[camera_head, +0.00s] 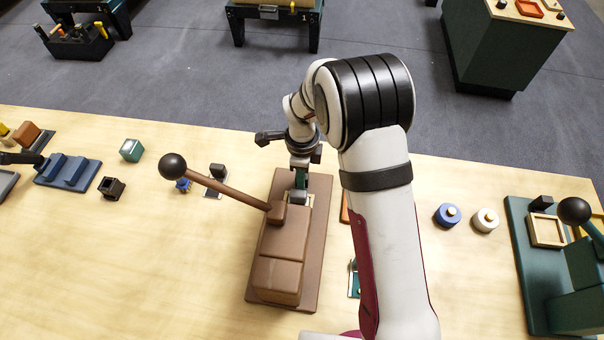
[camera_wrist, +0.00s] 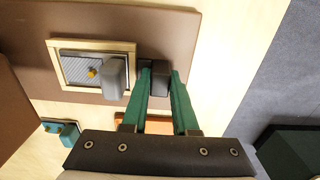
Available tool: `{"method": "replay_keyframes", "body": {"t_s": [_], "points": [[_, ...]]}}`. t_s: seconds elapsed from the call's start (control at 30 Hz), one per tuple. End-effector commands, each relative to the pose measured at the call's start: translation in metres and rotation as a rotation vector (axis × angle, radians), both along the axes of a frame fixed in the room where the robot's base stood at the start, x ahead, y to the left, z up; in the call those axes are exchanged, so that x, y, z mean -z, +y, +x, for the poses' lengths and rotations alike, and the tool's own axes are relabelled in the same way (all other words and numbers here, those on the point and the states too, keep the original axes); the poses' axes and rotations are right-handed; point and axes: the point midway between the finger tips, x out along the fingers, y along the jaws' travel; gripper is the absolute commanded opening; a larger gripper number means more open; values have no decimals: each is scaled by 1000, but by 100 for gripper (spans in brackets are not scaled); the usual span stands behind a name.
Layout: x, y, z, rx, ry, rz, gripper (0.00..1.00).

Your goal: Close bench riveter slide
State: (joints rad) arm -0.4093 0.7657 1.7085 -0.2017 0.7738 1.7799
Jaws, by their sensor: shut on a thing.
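The bench riveter is a brown machine (camera_head: 281,262) on a brown base, with a long lever ending in a black ball knob (camera_head: 172,166). Its slide appears as a cream-framed tray (camera_wrist: 52,66) with a textured grey plate and a small orange pin. The tray lies on the brown base (camera_wrist: 180,22), apart from the machine body at the left of the wrist view. A grey block (camera_wrist: 115,78) stands at the tray's right edge. My gripper (camera_wrist: 160,78) has its green fingers shut on a dark handle block (camera_wrist: 158,82) beside it. My arm partly hides the riveter's right side in the head view.
Left on the table are a blue fixture (camera_head: 68,170), a teal cube (camera_head: 131,150) and a dark block (camera_head: 112,187). Right are a blue roller (camera_head: 447,215), a white roller (camera_head: 485,220) and a green machine (camera_head: 535,270). An orange piece (camera_wrist: 155,125) lies beside the riveter base.

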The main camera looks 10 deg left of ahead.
Motion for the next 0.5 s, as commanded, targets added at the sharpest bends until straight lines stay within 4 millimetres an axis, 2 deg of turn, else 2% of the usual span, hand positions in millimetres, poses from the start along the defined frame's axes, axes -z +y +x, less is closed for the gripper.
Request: {"method": "replay_keyframes", "body": {"t_s": [0.37,0.5], "points": [[-1,0,0,0,-2,1,0],[-1,1,-21,-3,0,-1,0]]}}
